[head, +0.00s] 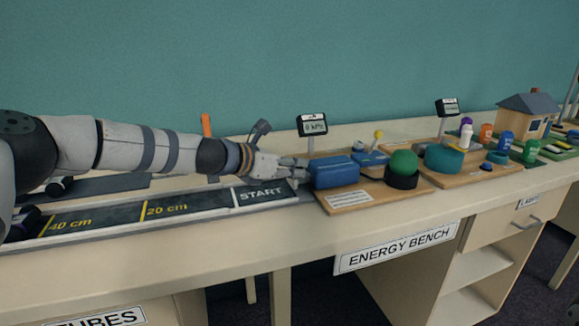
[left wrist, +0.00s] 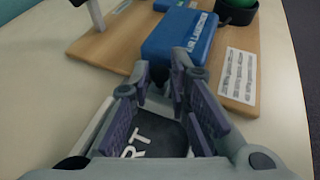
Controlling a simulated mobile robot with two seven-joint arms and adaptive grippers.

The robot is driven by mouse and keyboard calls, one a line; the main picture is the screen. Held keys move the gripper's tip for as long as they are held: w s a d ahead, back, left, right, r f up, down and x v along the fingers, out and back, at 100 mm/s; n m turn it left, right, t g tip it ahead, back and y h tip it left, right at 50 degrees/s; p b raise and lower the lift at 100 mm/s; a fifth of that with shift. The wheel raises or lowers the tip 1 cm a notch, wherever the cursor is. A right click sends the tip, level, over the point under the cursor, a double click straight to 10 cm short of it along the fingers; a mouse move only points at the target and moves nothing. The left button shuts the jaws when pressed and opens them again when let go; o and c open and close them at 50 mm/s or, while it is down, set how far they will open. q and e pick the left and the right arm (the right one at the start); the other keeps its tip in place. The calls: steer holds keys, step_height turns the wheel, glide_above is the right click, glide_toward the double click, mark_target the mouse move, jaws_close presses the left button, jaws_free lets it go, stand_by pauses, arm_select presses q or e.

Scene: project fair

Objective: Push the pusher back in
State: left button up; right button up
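The blue air launcher (head: 334,172) is a box on a wooden board at the middle of the bench. My right gripper is not in view.
A dark track (head: 190,206) with START and distance marks runs left below my arm. A display (head: 313,124) reading kPa stands behind the launcher. A green ball (head: 404,162) in a dark cup sits right of it. More boards with models fill the bench's right side.

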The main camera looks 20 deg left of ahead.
arm_select(q)
steer(key=shift+o, duration=1.2)
steer(key=shift+w+d, duration=0.1)
steer(key=shift+d, duration=0.1)
steer(key=v, duration=1.2)
